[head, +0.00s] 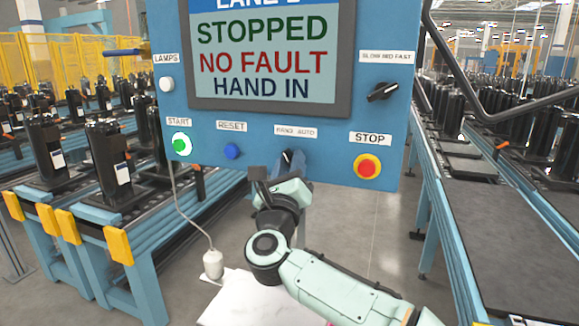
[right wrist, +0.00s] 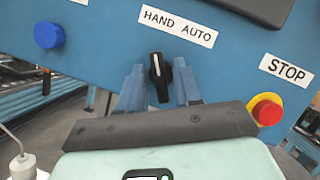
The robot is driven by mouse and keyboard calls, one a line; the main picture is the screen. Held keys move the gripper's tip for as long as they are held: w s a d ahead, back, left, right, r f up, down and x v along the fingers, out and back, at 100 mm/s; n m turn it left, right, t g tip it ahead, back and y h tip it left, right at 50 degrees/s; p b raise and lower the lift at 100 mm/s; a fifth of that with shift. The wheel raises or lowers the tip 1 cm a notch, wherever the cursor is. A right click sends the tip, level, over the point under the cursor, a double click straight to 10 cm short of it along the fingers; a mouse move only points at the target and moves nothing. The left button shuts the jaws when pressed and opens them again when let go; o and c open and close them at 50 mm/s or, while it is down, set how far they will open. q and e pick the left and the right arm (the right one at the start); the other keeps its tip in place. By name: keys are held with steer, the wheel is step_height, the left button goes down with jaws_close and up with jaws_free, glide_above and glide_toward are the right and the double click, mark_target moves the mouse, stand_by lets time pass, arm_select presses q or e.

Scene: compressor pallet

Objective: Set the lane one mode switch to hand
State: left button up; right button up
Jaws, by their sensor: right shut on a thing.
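The mode switch (right wrist: 157,78) is a black knob with a white pointer line on the blue panel, below the HAND AUTO label (right wrist: 178,26). The pointer leans left of the panel's upright, toward the word HAND. My right gripper (head: 287,161) is at the switch, with its two blue fingers (right wrist: 158,88) on either side of the knob, shut on it. My left gripper is not in view.
A red STOP button (head: 368,167) is right of the switch. A blue RESET button (head: 232,151) and a lit green START button (head: 181,144) are left. A black speed selector (head: 383,92) is above right. Conveyors with black units flank the panel.

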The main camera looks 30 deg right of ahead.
steer(key=n+y, duration=0.2)
steer(key=n, duration=0.2)
steer(key=shift+p, duration=0.35)
steer(key=o, duration=0.7)
